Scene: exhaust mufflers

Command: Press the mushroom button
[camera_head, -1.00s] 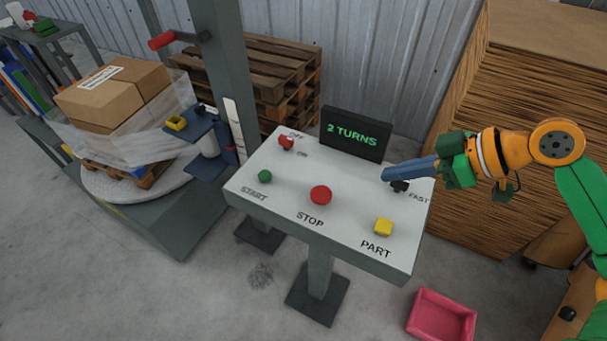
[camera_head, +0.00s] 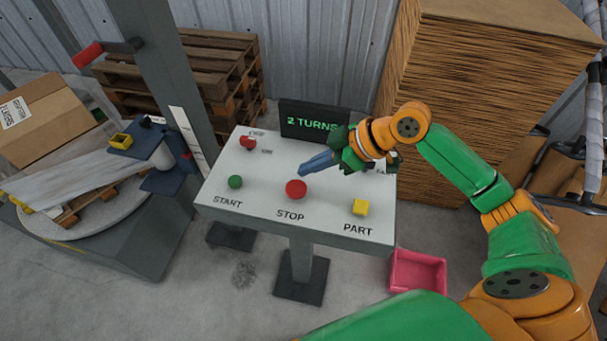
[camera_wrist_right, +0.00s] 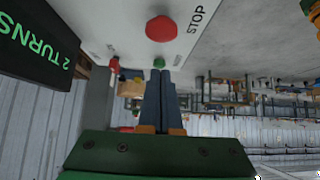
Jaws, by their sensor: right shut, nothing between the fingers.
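The red mushroom button (camera_head: 296,189) sits above the word STOP on the white sloped panel (camera_head: 262,205). It also shows in the right wrist view (camera_wrist_right: 160,28), near the top. My right gripper (camera_head: 304,171) is shut and empty, its blue fingers pointing left just behind the red button. I cannot tell how far above the panel the fingertips are. In the wrist view the closed fingers (camera_wrist_right: 159,75) point toward the green START button (camera_wrist_right: 159,62). My left gripper is not in view.
The panel also carries a green START button (camera_head: 235,182), a yellow PART button (camera_head: 360,207), a red switch (camera_head: 247,142) and a display (camera_head: 314,122) reading "2 TURNS". A pink bin (camera_head: 418,270) stands on the floor at right.

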